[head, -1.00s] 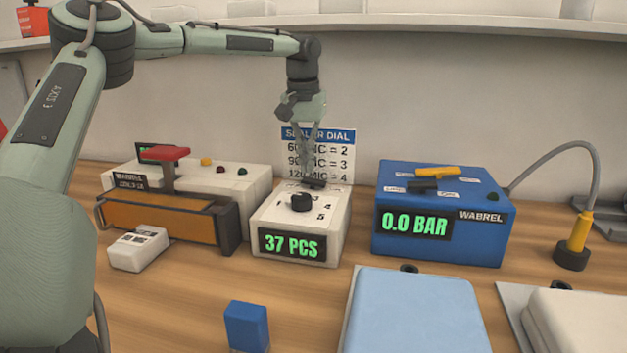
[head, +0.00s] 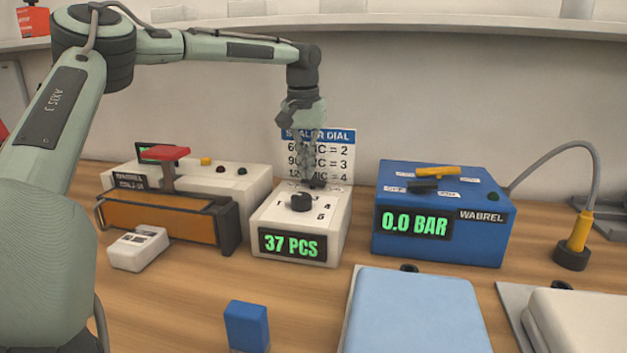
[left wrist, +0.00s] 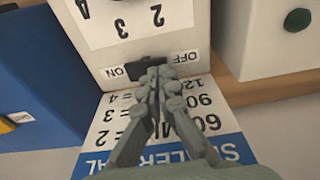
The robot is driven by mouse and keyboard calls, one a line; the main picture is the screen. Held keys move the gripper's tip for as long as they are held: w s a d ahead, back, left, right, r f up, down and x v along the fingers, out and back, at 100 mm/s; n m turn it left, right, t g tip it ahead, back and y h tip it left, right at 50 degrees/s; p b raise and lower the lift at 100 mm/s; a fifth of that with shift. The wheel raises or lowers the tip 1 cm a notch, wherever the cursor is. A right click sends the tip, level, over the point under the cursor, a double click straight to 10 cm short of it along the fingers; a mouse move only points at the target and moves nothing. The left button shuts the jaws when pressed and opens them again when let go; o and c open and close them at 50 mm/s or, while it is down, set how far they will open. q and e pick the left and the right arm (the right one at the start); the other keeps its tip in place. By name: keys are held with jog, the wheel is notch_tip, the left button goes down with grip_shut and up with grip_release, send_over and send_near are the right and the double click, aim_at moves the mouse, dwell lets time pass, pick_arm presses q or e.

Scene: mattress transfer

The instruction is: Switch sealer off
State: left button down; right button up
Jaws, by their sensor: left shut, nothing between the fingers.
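The white dial box (head: 335,222) stands mid-table, with a black knob (head: 301,202), a number scale and a green "37 PCS" display on its front. At its rear top edge is a black switch (left wrist: 150,68) between the labels ON and OFF in the left wrist view. My left gripper (head: 316,184) is shut and empty, pointing down at that switch. In the left wrist view its fingertips (left wrist: 156,76) overlap the switch toward the OFF side; I cannot tell if they touch it. They partly hide the switch, so its position is unclear. My right gripper is not in view.
The white machine with an orange bar (head: 158,219) and red handle stands left. A blue box (head: 440,249) reading "0.0 BAR" stands right. A "SEALER DIAL" card (head: 342,150) is behind the dial box.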

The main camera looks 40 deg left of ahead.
aim_at(306, 138)
pick_arm(q)
jog(key=shift+f, duration=0.3)
jog(key=shift+r, duration=3.55)
